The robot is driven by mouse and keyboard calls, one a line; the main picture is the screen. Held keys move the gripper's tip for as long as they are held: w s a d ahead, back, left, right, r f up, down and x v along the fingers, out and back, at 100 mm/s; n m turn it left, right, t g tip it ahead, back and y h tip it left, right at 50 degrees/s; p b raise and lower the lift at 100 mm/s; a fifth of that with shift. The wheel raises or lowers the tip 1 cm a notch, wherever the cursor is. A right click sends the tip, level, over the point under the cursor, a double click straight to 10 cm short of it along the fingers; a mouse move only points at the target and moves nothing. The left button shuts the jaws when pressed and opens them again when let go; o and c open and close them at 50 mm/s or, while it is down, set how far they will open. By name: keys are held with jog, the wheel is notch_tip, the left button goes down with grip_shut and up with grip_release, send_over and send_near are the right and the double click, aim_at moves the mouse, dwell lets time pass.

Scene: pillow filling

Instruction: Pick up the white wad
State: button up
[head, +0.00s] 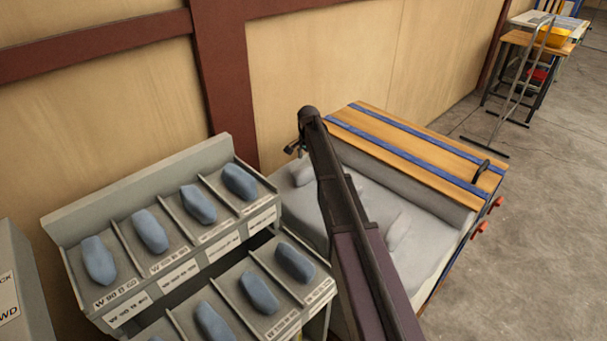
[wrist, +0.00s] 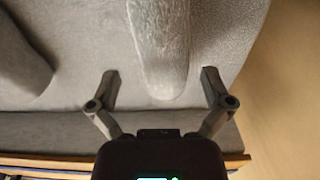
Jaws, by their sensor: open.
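In the wrist view a long, rounded white wad (wrist: 162,45), greyish in this light, lies on a pale surface, its near end between my gripper's fingertips (wrist: 160,85). The fingers are spread apart, one on each side of the wad, with a gap visible on both sides. I cannot tell how high they are above it. In the head view my gripper (head: 293,147) is over the back left of the pale bin, close to a white wad (head: 302,172). Another pale wad (head: 398,230) lies further right, and my arm hides the middle of the bin.
A second wad (wrist: 22,60) lies left in the wrist view. A wooden board with blue stripes (head: 415,150) edges the bin at the right. A grey rack (head: 140,190) with several blue wads in labelled slots stands left. The wall is close behind.

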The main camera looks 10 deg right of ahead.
aim_at(307, 179)
jog(key=shift+f, duration=0.15)
jog(key=f+b, duration=0.3)
jog(key=shift+s+a+f+b, duration=0.15)
jog(key=shift+a+f+b, duration=0.05)
jog(key=shift+a+b, duration=0.15)
jog(key=shift+f+b, duration=0.75)
jog(key=c, duration=1.2)
